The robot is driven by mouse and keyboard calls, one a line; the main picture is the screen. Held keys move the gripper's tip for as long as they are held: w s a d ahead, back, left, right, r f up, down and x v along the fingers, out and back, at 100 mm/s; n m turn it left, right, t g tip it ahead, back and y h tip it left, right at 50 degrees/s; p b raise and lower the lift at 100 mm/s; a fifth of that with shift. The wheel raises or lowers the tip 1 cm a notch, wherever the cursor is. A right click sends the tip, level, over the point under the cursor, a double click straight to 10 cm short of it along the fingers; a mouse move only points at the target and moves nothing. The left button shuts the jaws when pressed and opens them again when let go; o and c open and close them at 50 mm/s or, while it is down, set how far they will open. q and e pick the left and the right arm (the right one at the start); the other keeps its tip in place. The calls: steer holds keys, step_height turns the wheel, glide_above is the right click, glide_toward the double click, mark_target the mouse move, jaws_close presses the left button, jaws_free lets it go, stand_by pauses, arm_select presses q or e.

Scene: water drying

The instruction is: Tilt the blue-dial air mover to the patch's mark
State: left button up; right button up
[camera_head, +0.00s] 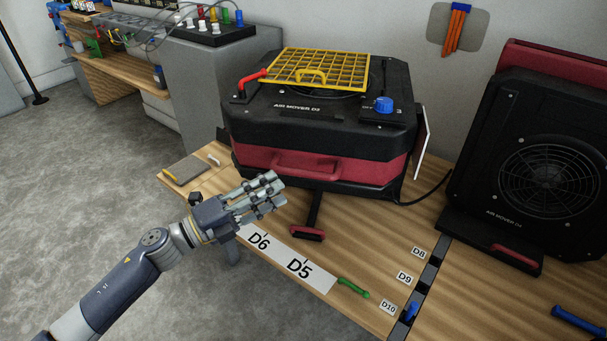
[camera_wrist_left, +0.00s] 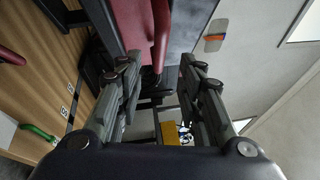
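The blue-dial air mover (camera_head: 310,120), black over a red band, lies on the wooden table with its yellow grille (camera_head: 320,70) facing up. Its blue dial (camera_head: 384,104) is at the top right. A red handle (camera_head: 305,163) is on its front, also seen in the left wrist view (camera_wrist_left: 160,30). My left gripper (camera_head: 275,190) is in front of the mover's left side, apart from it. In the wrist view its fingers (camera_wrist_left: 160,85) stand apart with nothing clearly held. I cannot tell which mark is the patch's. My right gripper is out of view.
A white strip labelled D6 and D5 (camera_head: 285,258) lies at the table's front edge, beside a green tool (camera_head: 353,288). A red-ended black bar (camera_head: 307,233) juts out before the mover. Another air mover (camera_head: 545,170) stands upright at right. D8, D9 and D10 tags line a dark slot.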

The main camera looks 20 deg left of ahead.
mark_target(299, 176)
arm_select(q)
steer(key=x, duration=0.9)
jaws_close()
